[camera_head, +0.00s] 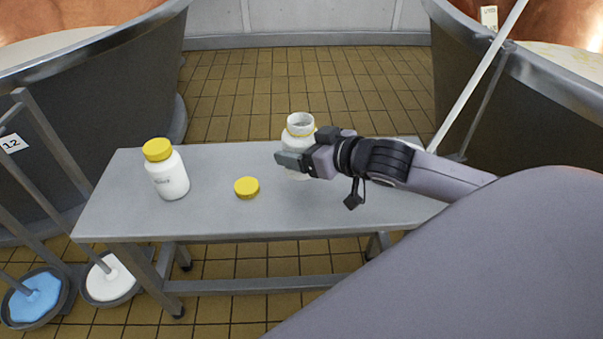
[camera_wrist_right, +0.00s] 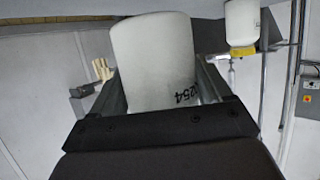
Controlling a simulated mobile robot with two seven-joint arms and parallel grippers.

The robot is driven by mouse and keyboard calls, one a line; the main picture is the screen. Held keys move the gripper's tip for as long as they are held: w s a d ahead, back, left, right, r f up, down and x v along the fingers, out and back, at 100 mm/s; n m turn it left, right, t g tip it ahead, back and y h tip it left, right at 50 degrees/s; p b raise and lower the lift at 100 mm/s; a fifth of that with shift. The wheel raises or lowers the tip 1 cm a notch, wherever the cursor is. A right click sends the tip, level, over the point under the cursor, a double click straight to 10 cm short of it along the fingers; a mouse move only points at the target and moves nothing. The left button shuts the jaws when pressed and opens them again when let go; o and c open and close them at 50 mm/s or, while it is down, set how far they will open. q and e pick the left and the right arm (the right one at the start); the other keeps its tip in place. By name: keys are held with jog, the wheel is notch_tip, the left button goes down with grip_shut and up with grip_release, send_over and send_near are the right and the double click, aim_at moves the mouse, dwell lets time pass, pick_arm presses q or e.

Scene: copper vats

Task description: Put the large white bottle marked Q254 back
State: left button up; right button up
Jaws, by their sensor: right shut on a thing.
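The large white bottle (camera_head: 300,124) stands open-topped, without a cap, over the right half of the grey table. It also shows in the right wrist view (camera_wrist_right: 155,65), with "254" readable on its side. My right gripper (camera_head: 296,162) is shut on this bottle, its fingers on either side of the body. The gripper hides the bottle's lower part, so I cannot tell whether the base touches the table. A yellow cap (camera_head: 247,187) lies on the table left of the gripper. My left gripper is not in view.
A second white bottle (camera_head: 170,178) with a yellow cap stands at the left of the grey table (camera_head: 225,220). Dark vats stand left (camera_head: 110,85) and right (camera_head: 520,110). A pale pole (camera_head: 478,75) leans at the right. Blue (camera_head: 38,297) and white (camera_head: 108,279) round items are lower left.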

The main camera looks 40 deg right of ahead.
notch_tip(320, 180, down, 5)
jog(key=shift+r+b, duration=0.1)
jog(key=shift+b, duration=0.9)
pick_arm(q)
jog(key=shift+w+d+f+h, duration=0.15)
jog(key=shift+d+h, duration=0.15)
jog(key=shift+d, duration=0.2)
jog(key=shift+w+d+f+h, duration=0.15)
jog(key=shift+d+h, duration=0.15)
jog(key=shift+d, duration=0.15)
pick_arm(e)
jog(key=shift+f, duration=0.35)
jog(key=shift+f, duration=0.15)
jog(key=o, duration=1.3)
